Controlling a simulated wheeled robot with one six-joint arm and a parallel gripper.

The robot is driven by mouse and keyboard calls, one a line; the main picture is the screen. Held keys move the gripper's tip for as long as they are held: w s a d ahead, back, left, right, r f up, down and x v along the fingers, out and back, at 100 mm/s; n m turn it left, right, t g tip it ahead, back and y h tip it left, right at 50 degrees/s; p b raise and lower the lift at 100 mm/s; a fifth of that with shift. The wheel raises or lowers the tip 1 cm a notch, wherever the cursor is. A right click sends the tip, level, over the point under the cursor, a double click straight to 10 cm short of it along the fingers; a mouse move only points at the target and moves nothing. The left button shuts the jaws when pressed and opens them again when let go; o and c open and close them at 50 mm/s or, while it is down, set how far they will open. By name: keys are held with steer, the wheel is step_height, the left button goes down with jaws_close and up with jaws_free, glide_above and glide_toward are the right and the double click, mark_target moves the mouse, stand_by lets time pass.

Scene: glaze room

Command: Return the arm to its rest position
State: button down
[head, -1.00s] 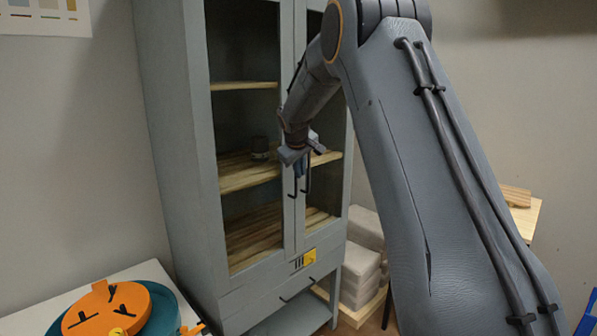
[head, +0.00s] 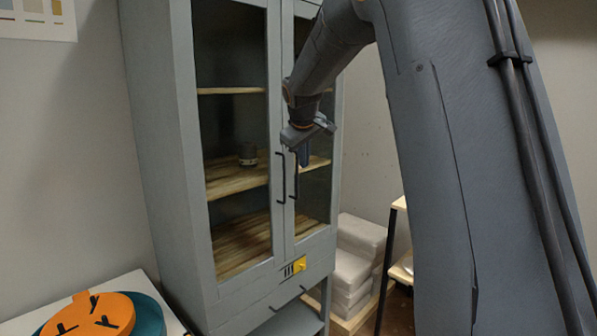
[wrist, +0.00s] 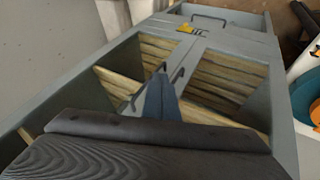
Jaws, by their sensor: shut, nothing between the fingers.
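My gripper (head: 304,155) is in front of the grey cabinet (head: 160,150), by the upper part of its two door handles (head: 281,178). Its fingers are together with nothing between them. In the wrist view the blue-grey fingers (wrist: 160,98) show over the glass doors, close to the handles in the picture. I cannot tell whether they touch the cabinet. My arm comes down from the top of the head view, its large link covering much of the right side. Both cabinet doors look shut.
A small dark jar (head: 247,154) stands on the cabinet's middle shelf. An orange round thing with black marks (head: 95,318) lies on a teal disc at lower left.

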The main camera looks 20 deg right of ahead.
steer(key=s+a+f+m+g+y, duration=0.1)
steer(key=s+a+f, duration=0.3)
steer(key=s+f, duration=0.4)
steer(key=s+a+f+m+g+y, duration=0.1)
steer(key=s+a+f, duration=0.3)
steer(key=s, duration=1.3)
steer(key=s+a+f+m+g, duration=0.2)
steer(key=s+a+f+g, duration=0.1)
steer(key=s+f, duration=0.9)
steer(key=shift+s+a+f+g+y, duration=0.2)
steer(key=shift+s+a+g+y, duration=0.15)
steer(key=shift+s+a, duration=0.5)
